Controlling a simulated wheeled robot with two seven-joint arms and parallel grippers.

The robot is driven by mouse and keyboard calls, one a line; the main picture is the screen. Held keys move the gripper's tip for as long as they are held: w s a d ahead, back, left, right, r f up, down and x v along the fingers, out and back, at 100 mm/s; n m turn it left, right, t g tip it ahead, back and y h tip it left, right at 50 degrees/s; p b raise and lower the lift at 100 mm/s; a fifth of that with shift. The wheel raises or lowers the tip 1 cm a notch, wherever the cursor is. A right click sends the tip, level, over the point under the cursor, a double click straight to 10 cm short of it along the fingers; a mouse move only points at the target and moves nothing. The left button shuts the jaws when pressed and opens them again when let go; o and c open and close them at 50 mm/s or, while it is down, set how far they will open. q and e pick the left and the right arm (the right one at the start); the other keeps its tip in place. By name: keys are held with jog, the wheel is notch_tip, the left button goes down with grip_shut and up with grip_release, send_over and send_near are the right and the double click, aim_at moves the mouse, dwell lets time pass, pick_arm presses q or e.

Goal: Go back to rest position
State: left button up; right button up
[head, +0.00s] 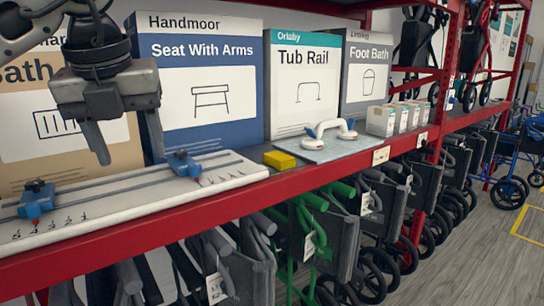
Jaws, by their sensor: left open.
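My left gripper (131,160) hangs at the upper left, fingers pointing down. It is open, its two fingers apart with nothing between them. It is above the back part of a white board (120,207) with rails, printed numbers and two blue clamps (36,200), (183,165). It is in front of the "Seat With Arms" box (208,85) and a tan bath box (90,150), hiding parts of both. Whether the fingers touch anything is not clear, but they look clear of the board. My right gripper is not in view.
On the red-edged shelf (220,207) are a yellow block (279,160), a white grab handle (332,130) on a grey mat (318,152), the Tub Rail box (305,85), the Foot Bath box (368,75) and small cartons (381,121). Folded wheelchairs (335,230) stand below. Floor (480,250) is open at right.

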pick_arm(q)
jog(key=s+d+f+m+g+h, duration=0.2)
jog(key=d+f+m+g+h, duration=0.3)
jog(key=d+f, duration=0.6)
jog(key=s+d+n+g+h, duration=0.25)
jog(key=s+d+h, duration=0.25)
jog(key=d+h, duration=0.9)
jog(key=w+a+f+n+t+y, duration=0.3)
jog(key=a+f+n+t, duration=0.2)
jog(key=f+n+t, duration=0.5)
jog(key=w+a+f+n+t+y, duration=0.4)
jog(key=a+f+n+t, duration=0.15)
jog(key=n+t, duration=0.8)
jog(key=s+a+f+n+g+y, duration=0.4)
jog(key=s+f, duration=0.3)
jog(key=f, duration=0.5)
jog(key=s+a+f+n+g+y, duration=0.4)
jog(key=s+f, duration=0.4)
jog(key=f, duration=0.3)
jog(key=shift+s+a+f+n+g+y, duration=0.2)
jog(key=shift+a+f+n+g+y, duration=0.3)
jog(key=shift+a, duration=0.6)
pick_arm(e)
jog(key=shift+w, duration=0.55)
